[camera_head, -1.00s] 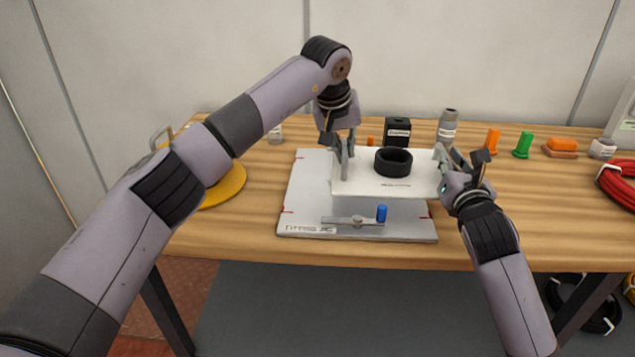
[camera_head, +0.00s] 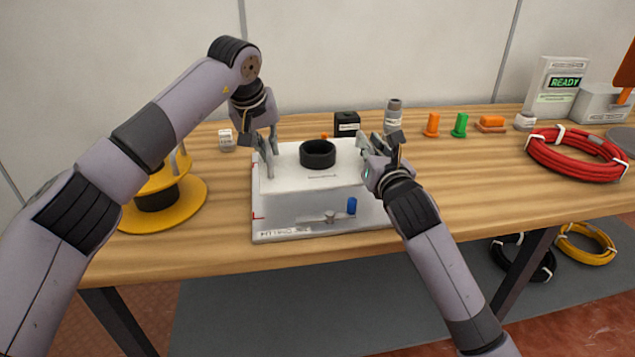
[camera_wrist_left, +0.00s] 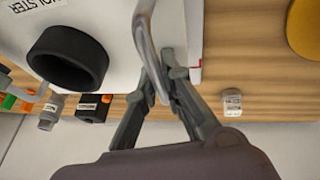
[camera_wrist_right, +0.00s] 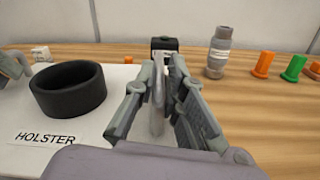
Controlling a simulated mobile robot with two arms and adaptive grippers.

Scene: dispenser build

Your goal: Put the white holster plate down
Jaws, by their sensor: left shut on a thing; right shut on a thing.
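The white holster plate (camera_head: 300,176) carries a black ring (camera_head: 318,154) and a label reading HOLSTER, seen in the right wrist view (camera_wrist_right: 45,138). It is level above the pale base plate (camera_head: 300,215) on the table; whether they touch is unclear. My left gripper (camera_head: 270,172) is shut on the plate's left end. My right gripper (camera_head: 368,150) is shut on its right end. In the left wrist view the left fingers (camera_wrist_left: 165,85) close at the plate's edge. The base plate's back part is hidden under the holster plate.
A blue peg (camera_head: 351,205) and small knob (camera_head: 329,216) stand on the base plate's front. Behind are a black box (camera_head: 347,123) and grey bottle (camera_head: 393,116).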

